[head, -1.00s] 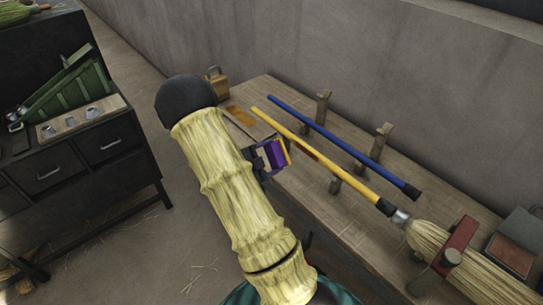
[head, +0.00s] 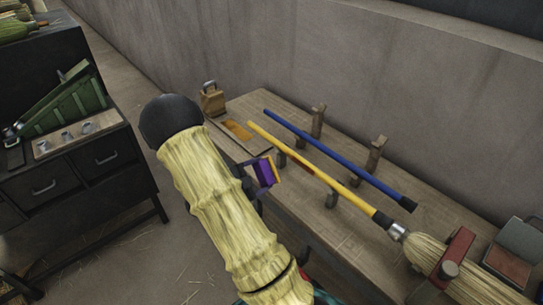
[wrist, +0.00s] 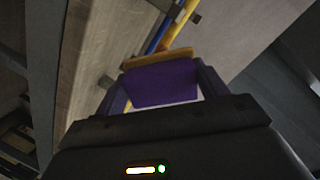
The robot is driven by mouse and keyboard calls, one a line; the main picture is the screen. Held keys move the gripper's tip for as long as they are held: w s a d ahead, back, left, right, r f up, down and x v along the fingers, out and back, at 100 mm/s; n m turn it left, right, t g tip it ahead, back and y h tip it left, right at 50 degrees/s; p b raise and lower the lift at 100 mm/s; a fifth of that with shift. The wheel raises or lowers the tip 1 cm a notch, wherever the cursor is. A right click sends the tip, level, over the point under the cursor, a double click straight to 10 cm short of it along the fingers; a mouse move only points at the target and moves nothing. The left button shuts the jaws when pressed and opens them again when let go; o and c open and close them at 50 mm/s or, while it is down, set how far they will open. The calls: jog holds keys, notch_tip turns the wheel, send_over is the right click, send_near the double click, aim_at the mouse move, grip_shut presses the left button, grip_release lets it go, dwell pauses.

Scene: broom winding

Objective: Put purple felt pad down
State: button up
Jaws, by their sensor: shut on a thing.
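The purple felt pad (head: 265,172) is held at the end of my arm, near the front edge of the wooden bench (head: 305,222). In the wrist view the pad (wrist: 162,84) sits between the two fingers of my gripper (wrist: 163,92), with an orange-yellow strip along its far side. My gripper is shut on it. In the head view my straw-coloured arm hides part of the gripper. Whether the pad touches the bench cannot be told.
A yellow broom handle (head: 310,170) and a blue pole (head: 340,160) rest on wooden supports on the bench. A board with an orange patch (head: 236,131) and a wooden block with a metal handle (head: 212,101) are at the far end. A red clamp (head: 457,252) holds the broom straw.

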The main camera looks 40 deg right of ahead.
jog(key=shift+w, duration=0.1)
jog(key=shift+w+r+n+t, duration=0.1)
jog(key=shift+w+n+t, duration=0.2)
jog(key=shift+t, duration=0.1)
jog(key=w+a+f+n+t+y+p, duration=0.55)
jog(key=w+a+n+t+y, duration=0.35)
jog(key=w+a+n+t, duration=0.25)
jog(key=s+a+f+n+t+y+p, duration=0.1)
jog(key=a+f+n+y, duration=0.2)
jog(key=a+y, duration=0.3)
jog(key=a+n, duration=0.1)
jog(key=a, duration=0.1)
jog(key=shift+s+a+n+t+y+p, duration=0.3)
jog(key=shift+n+t+p, duration=0.05)
jog(key=shift+p, duration=0.05)
jog(key=s+r+p, duration=0.2)
jog(key=r+p, duration=0.6)
jog(key=r, duration=0.1)
jog(key=s+r+p, duration=0.2)
jog(key=r+p, duration=0.7)
jog(key=r, duration=0.1)
jog(key=shift+s, duration=0.15)
